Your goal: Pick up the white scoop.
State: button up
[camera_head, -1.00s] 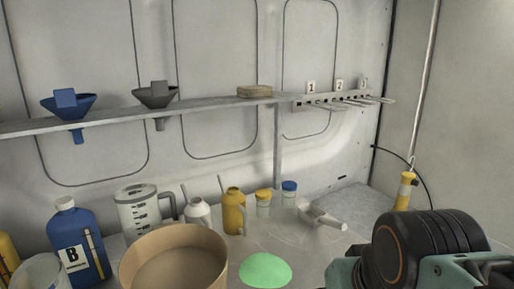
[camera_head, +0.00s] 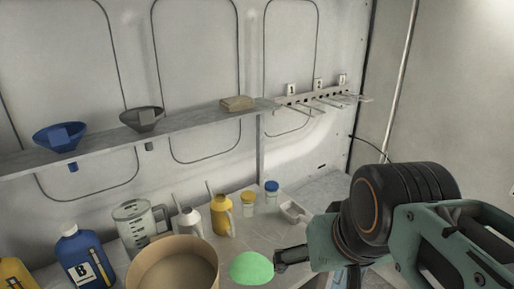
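The white scoop (camera_head: 292,210) lies on the bench at the right, near the back. Its bowl end shows, and its handle side is hidden behind my arm. My gripper (camera_head: 284,258) reaches in from the right, its dark tip pointing left. It is in front of the scoop and nearer to me, with the tip just right of the green round patch (camera_head: 251,267). The scoop does not appear to be held. The fingers are seen from the side, so their opening is not clear.
A large tan tub (camera_head: 175,250) stands in front. A shelf (camera_head: 200,132) runs above along the wall.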

aim_at(294, 214)
jog(key=u, duration=0.35)
jog(key=j+u, duration=0.15)
jog(key=u, duration=0.2)
jog(key=j+u, duration=0.1)
jog(key=u, duration=0.25)
jog(key=z, duration=1.3)
jog(key=i+l+u, duration=0.1)
jog(key=u, duration=0.3)
jog(key=i+l+u, duration=0.15)
jog(key=u, duration=0.2)
jog(key=i+l+u, duration=0.1)
jog(key=u, duration=0.3)
jog(key=l+u, duration=0.35)
jog(key=k+l, duration=0.15)
jog(key=l, duration=0.15)
jog(key=k+l, duration=0.15)
jog(key=l, duration=0.15)
jog(key=j+z, duration=0.05)
